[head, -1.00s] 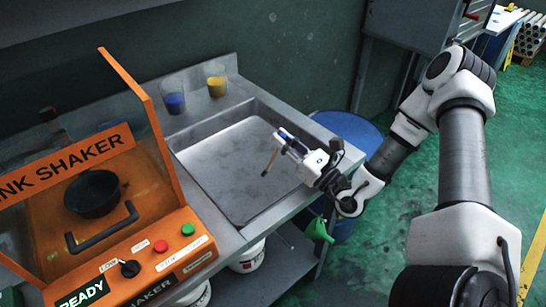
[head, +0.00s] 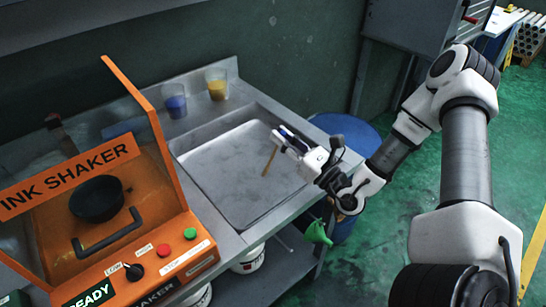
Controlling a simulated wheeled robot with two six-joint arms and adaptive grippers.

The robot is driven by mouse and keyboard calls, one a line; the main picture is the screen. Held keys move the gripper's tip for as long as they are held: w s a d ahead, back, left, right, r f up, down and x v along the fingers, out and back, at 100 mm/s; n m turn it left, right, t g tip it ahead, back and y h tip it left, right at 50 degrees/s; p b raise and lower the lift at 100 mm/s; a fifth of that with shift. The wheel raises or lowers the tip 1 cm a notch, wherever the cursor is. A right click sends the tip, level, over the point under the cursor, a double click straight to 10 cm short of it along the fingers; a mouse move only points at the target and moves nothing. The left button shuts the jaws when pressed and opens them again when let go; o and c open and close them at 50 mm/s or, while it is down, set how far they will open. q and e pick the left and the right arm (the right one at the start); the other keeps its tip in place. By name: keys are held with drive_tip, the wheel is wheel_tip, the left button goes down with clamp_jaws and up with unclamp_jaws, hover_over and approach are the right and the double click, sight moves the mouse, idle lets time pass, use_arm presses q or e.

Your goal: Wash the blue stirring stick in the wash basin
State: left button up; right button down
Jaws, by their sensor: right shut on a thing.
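My right gripper (head: 287,141) reaches in from the right over the wash basin (head: 205,166). It is shut on the thin stirring stick (head: 269,161). The stick's visible lower part is brownish and points down and slightly left, over the right half of the basin. A little blue shows at the gripper's fingers. I cannot tell whether the stick's tip touches the basin floor. The basin is a shallow steel sink with a pale grey bottom. My left gripper is not in view.
A cup with blue (head: 175,105) and a cup with yellow (head: 217,89) stand behind the basin.

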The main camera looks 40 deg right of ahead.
drive_tip(key=shift+r+p, duration=3.7)
drive_tip(key=shift+r, duration=1.1)
wheel_tip(320, 180, up, 4)
drive_tip(key=p, duration=0.3)
